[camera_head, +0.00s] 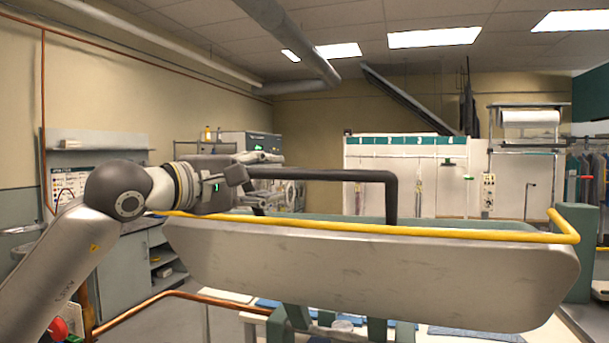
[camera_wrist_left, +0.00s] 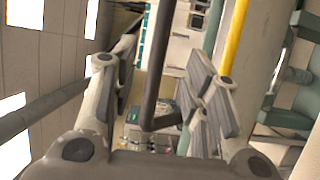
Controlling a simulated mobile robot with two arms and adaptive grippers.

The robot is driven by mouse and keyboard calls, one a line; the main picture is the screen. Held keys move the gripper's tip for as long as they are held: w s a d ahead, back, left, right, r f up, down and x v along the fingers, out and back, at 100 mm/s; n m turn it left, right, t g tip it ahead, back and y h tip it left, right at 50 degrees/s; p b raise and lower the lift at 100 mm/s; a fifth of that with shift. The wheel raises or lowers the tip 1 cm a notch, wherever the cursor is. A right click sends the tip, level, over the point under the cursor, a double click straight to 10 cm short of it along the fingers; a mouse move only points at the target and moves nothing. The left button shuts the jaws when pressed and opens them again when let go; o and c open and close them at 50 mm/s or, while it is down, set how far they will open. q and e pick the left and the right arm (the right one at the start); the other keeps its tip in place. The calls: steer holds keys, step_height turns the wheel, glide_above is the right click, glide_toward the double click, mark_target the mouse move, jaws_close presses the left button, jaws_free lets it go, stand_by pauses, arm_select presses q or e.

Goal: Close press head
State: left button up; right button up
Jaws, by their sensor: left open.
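The press head (camera_head: 370,270) is a long cream panel across the front of the head view, with a yellow guard rail (camera_head: 400,231) along its upper edge. A black bar handle (camera_head: 330,175) stands above it and bends down at its right end. My left gripper (camera_head: 258,180) is at the handle's left part. In the left wrist view the handle (camera_wrist_left: 167,60) passes between the open fingers (camera_wrist_left: 160,92), with visible gaps on both sides. The yellow rail (camera_wrist_left: 235,40) runs to the right of the fingers there. My right gripper is in neither view.
A green post (camera_head: 574,250) stands at the press's right end. A grey cabinet (camera_head: 125,275) and a copper pipe (camera_head: 190,296) are at the left. A white partition (camera_head: 400,170) and a garment rail with clothes (camera_head: 590,175) stand behind.

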mark_target(302, 174)
arm_select(q)
steer(key=p+x, duration=0.4)
steer(key=x, duration=0.5)
steer(key=shift+w+d+p, duration=0.2)
steer(key=shift+d+p, duration=0.1)
steer(key=shift+w+d+f, duration=0.1)
steer(key=shift+w+d, duration=0.2)
steer(key=shift+w, duration=0.15)
jaws_close()
